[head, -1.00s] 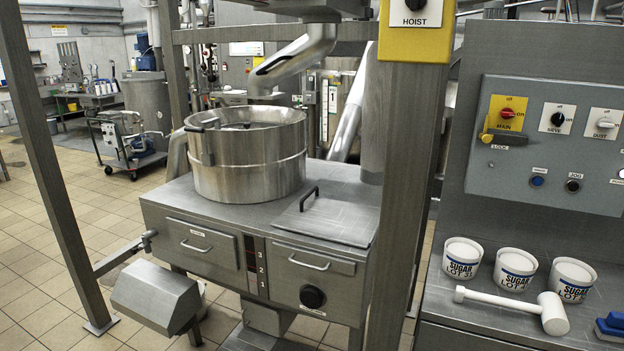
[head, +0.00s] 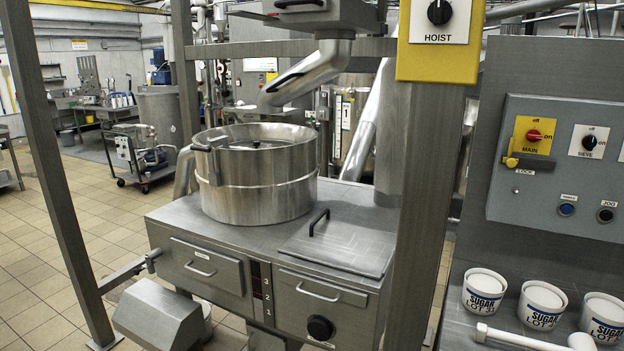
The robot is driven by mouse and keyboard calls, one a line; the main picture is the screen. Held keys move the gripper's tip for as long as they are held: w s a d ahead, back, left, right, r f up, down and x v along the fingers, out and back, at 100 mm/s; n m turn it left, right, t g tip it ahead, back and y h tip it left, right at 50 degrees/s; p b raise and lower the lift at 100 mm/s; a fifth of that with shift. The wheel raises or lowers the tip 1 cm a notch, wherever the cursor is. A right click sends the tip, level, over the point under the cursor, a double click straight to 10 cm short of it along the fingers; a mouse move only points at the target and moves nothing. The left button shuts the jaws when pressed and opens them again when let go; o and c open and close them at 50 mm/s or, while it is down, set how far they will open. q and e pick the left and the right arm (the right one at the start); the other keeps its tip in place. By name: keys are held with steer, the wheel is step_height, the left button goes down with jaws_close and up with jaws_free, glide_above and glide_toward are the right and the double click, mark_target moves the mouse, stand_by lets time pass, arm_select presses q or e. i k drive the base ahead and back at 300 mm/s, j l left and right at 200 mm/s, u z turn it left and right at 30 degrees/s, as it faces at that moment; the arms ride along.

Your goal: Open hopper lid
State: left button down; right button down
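A square grey metal lid (head: 338,248) with a black bar handle (head: 319,222) lies flat and shut on the right of the steel cabinet's top. Above, a grey box-shaped hopper (head: 345,15) with a slanted metal chute (head: 305,78) is cut off by the top edge; a dark handle (head: 300,3) shows at its front. I cannot tell which of the two the task's lid belongs to. Neither of my grippers is in view.
A round steel drum (head: 258,190) stands on the cabinet's left. A thick grey post (head: 425,190) with a yellow hoist switch (head: 440,35) stands right of the lid. Sugar tubs (head: 541,305) and a white mallet (head: 535,340) sit on the right counter. A slim post (head: 55,180) rises at left.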

mark_target(360, 239)
steer(key=i+l+u, duration=0.15)
steer(key=i, duration=0.25)
steer(key=i+l+u, duration=0.15)
steer(key=i, duration=0.3)
steer(key=l, duration=0.1)
